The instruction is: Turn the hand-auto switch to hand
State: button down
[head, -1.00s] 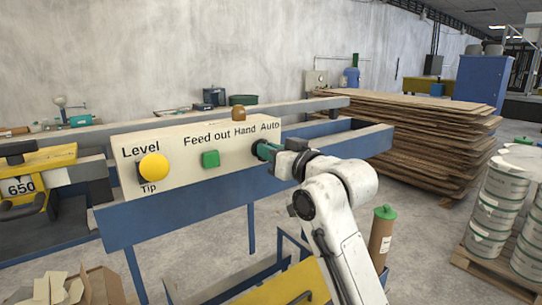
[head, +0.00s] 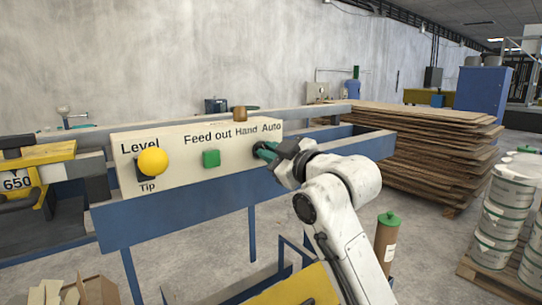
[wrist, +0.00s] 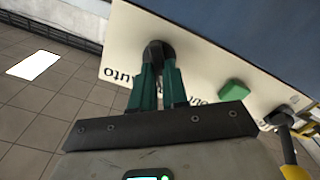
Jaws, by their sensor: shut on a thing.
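A cream control panel (head: 234,158) is fixed to the blue frame, with printed labels "Level", "Tip", "Feed out", "Hand" and "Auto". The hand-auto switch, a dark round knob (wrist: 160,49), sits below the words "Hand" and "Auto". My gripper (head: 264,151) is at this switch and hides most of it in the head view. In the wrist view, my two green fingers (wrist: 159,75) are shut on the dark knob, one on each side. The switch's exact angle is hard to tell.
A green button (head: 211,158) is left of the switch, and a yellow ball knob (head: 153,161) is further left. A small brown object (head: 239,114) stands above the panel. A blue beam (head: 180,199) runs under it. Stacked brown sheets (head: 420,150) stand behind at right.

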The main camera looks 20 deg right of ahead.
dwell(0.3)
jog(key=c, duration=1.1)
grip_release()
jog(key=shift+c, duration=0.2)
jog(key=b+v, duration=0.1)
jog(key=v, duration=0.9)
jog(key=shift+s, duration=0.4)
jog(key=shift+d+f, duration=0.1)
